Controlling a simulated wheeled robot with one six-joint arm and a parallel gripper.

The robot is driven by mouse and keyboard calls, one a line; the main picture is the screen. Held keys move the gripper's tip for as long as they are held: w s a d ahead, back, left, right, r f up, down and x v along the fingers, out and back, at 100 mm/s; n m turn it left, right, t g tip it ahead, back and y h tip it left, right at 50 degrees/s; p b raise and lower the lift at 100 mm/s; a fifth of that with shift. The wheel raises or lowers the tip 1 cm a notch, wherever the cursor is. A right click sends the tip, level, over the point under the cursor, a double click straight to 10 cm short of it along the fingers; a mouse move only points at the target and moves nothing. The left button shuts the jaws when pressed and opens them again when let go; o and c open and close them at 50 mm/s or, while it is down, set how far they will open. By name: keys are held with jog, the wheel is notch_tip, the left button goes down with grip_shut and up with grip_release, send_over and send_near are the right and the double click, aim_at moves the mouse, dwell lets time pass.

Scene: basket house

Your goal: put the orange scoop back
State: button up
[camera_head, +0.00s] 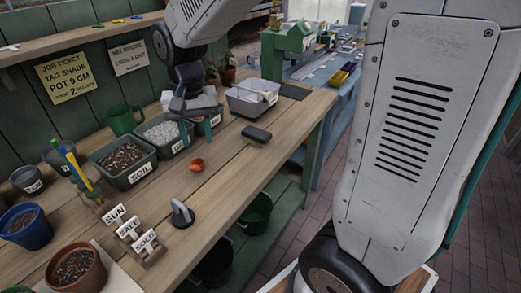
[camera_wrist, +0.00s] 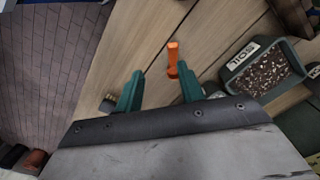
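The orange scoop (camera_head: 197,164) lies on the wooden bench, to the right of the soil bin (camera_head: 122,175). In the wrist view the orange scoop (camera_wrist: 173,60) shows just beyond the fingertips, nearer the right finger, its long part pointing toward my gripper. My gripper (camera_head: 196,136) hangs above the bench over the scoop's far side. Its two teal fingers are apart with nothing between them; they also show in the wrist view (camera_wrist: 160,72). The soil bin (camera_wrist: 234,70) holds dark soil with pale bits. My gripper partly hides a third labelled bin (camera_head: 214,117).
A bin of white grains (camera_head: 165,134) stands beside the soil bin. A grey tub (camera_head: 250,98) and a dark block (camera_head: 257,134) lie to the right. Sign blocks (camera_head: 130,235), a grey handled tool (camera_head: 182,213) and pots (camera_head: 75,268) stand nearer. Bare bench surrounds the scoop.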

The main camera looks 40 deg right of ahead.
jog(key=s+d+r+n, duration=0.2)
jog(key=s, duration=0.9)
jog(key=s+d+r+n+t, duration=0.1)
jog(key=s+d+r+n, duration=0.1)
jog(key=s, duration=0.8)
jog(key=shift+s+d+r+n, duration=0.4)
jog(key=shift+d+r, duration=0.1)
jog(key=shift+r, duration=0.25)
